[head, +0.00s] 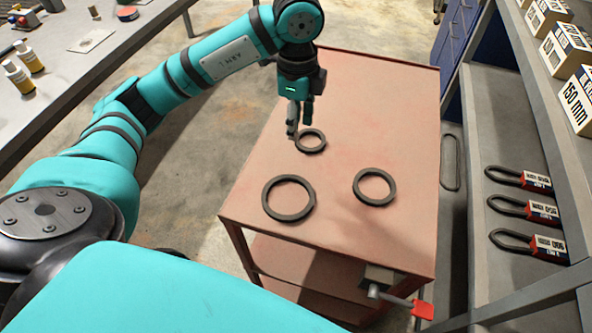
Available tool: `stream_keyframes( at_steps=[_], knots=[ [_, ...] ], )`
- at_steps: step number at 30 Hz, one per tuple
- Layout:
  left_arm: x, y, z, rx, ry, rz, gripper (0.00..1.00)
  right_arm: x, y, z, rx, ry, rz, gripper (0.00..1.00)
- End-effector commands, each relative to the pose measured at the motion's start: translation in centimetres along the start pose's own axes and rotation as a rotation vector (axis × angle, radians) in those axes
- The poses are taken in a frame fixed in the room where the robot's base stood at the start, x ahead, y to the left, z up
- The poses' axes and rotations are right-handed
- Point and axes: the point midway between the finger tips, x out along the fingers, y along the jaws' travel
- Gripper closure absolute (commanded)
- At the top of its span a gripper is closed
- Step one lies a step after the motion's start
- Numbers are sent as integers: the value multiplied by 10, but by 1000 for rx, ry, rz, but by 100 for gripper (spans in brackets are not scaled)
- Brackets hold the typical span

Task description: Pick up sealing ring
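Three dark sealing rings lie flat on the reddish top of a cart (400,110). The smallest ring (321,147) is the farthest away, a medium ring (390,190) lies to the right, and the largest ring (290,214) lies at the near left. My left gripper (300,130) points down at the smallest ring's far left side. Its two fingers show a gap between them, one beside the ring's left edge and one near its far rim. I cannot tell whether they touch the ring. My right gripper is out of view.
A workbench (55,105) with small bottles (20,78) is at the left.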

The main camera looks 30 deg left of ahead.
Motion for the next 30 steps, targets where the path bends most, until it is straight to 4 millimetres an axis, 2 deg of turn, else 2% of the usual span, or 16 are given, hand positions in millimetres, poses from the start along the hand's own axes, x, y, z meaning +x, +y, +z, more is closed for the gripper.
stream_keyframes(
  at_steps=[6,9,13,16,21,23,30],
  knots=[
    [49,3,-1,2,2,10,63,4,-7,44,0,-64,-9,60],
    [70,3,-1,3,1,10,63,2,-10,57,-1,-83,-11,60],
    [92,2,0,3,-1,7,63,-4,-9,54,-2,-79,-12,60],
    [105,2,0,2,1,6,63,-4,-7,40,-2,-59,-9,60],
    [116,2,-1,4,1,5,63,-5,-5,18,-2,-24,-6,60],
    [121,1,-1,4,1,5,63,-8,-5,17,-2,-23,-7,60],
    [156,1,-1,3,1,5,63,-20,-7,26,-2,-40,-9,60]
  ],
)
